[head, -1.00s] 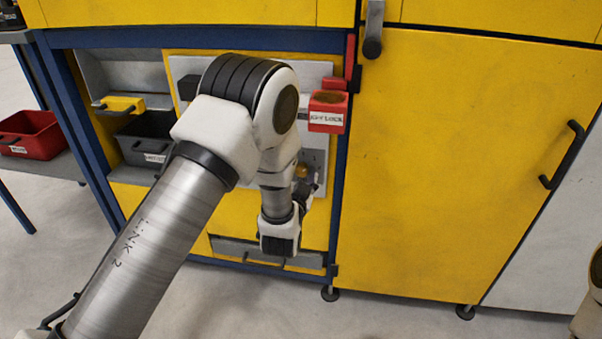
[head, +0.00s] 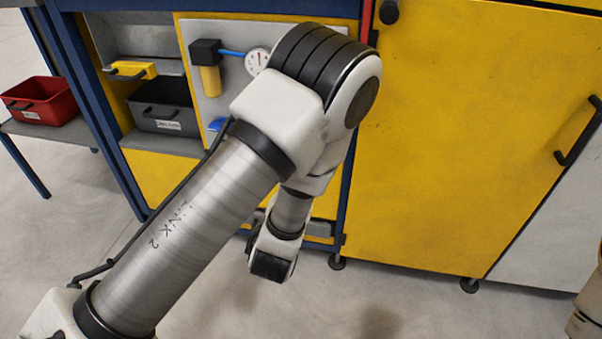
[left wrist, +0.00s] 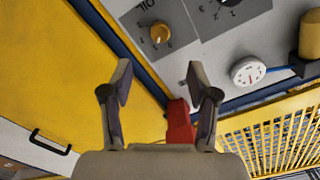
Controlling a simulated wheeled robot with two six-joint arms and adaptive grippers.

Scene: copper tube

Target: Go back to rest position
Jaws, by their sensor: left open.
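My left arm (head: 190,225) reaches in from the lower left in the head view. Its wrist end hangs in front of the yellow machine's lower edge, and its fingers cannot be made out there. In the left wrist view my left gripper (left wrist: 158,82) is open, with nothing between its fingers. A red block (left wrist: 180,122) shows beyond the fingers, apart from them as far as I can tell. No copper tube can be made out. My right gripper is not in view.
The yellow machine door (head: 450,140) fills the right. A gauge (head: 257,62) and a panel sit behind my arm. A black bin (head: 163,107) is in the machine's shelf, and a red bin (head: 40,100) is on a side table. The floor in front is clear.

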